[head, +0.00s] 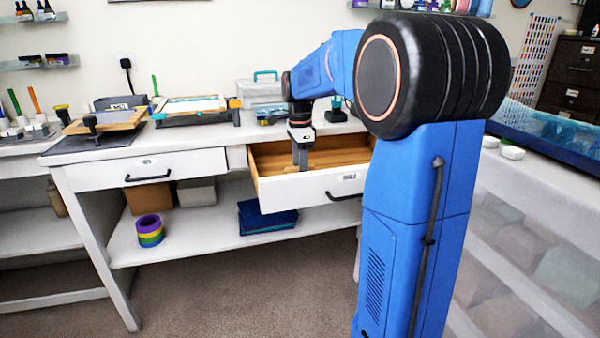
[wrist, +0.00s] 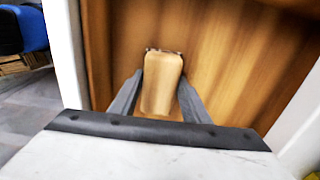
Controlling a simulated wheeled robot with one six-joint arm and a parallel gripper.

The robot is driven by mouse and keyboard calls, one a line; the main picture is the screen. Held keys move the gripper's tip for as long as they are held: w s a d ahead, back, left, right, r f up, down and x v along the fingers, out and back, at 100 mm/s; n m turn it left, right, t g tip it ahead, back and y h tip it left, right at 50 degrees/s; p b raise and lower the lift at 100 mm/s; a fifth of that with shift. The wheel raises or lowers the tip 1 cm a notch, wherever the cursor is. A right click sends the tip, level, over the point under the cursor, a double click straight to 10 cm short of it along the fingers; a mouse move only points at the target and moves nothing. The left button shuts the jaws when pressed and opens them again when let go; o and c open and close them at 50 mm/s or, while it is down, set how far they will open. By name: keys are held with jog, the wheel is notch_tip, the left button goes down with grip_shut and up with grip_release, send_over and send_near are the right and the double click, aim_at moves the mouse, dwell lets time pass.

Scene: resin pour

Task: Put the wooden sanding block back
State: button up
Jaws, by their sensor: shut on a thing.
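My gripper (head: 300,157) reaches down into an open drawer (head: 297,191) in the white workbench. In the wrist view my gripper (wrist: 158,100) has its two grey fingers on either side of the wooden sanding block (wrist: 161,82), shut on it. The block is pale wood with rounded corners, over the drawer's brown wooden floor (wrist: 230,60). I cannot tell whether it touches the floor. In the head view the block is mostly hidden by the gripper and the drawer front.
A closed drawer (head: 147,168) is to the left. A screen frame (head: 195,108) and a clear box with a teal handle (head: 262,90) stand on the bench. Rolls of tape (head: 149,230) sit on the shelf below.

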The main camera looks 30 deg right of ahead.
jog(key=shift+f, duration=0.2)
jog(key=shift+f, duration=0.15)
jog(key=o, duration=1.2)
notch_tip(320, 180, up, 12)
